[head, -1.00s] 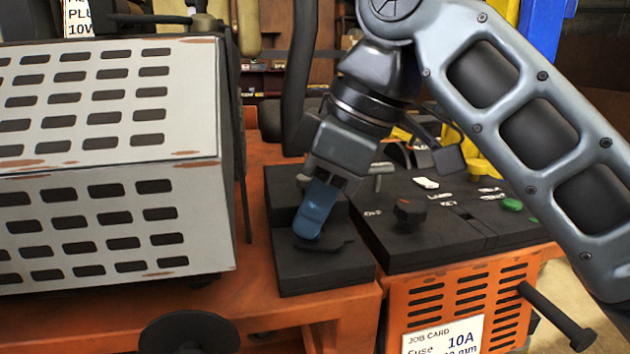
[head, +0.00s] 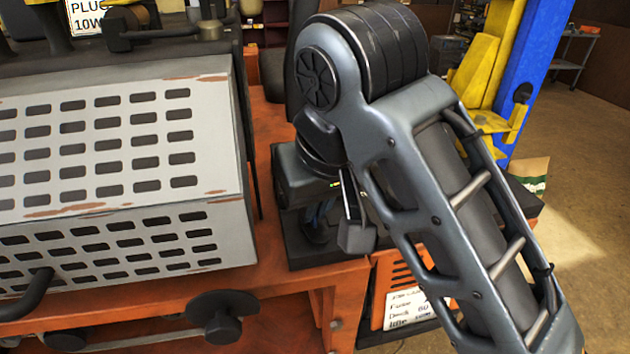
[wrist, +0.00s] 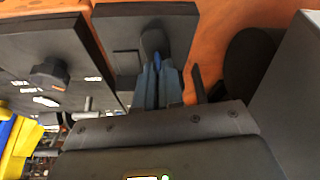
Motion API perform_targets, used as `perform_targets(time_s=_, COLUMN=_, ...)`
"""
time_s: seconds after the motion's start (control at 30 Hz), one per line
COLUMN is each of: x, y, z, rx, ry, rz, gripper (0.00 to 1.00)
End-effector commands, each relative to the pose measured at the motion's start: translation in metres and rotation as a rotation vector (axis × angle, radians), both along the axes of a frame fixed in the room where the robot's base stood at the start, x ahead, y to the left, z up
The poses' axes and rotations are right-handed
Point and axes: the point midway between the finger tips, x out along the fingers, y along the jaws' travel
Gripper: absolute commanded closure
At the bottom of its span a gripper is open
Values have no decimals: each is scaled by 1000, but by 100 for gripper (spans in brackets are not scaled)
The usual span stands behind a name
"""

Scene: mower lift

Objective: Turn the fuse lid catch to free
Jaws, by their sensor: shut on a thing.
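The fuse lid (wrist: 177,24) is a black panel on the orange body; it also shows in the head view (head: 312,252), partly behind my arm. Its catch (wrist: 152,40) is a small dark tab on the panel. My gripper (wrist: 157,72) has blue fingers that are shut on the catch, reaching down onto the panel. In the head view my wrist and arm hide most of the fingers and the catch. I cannot tell the catch's exact angle.
A slotted grey cover (head: 120,150) stands close to the left of my gripper. A black control panel with a dark knob (wrist: 50,73) lies beside the fuse lid. A job card (head: 405,308) is on the orange front. A blue and yellow post (head: 535,70) stands behind.

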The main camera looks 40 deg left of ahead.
Motion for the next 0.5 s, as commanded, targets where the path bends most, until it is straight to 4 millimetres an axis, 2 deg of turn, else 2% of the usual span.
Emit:
perform_targets(time_s=0.2, x=-2, y=3, z=2, rx=5, ry=-1, rz=-119, gripper=100)
perform_targets(time_s=0.5, x=-2, y=3, z=1, rx=6, ry=-1, rz=-203, gripper=100)
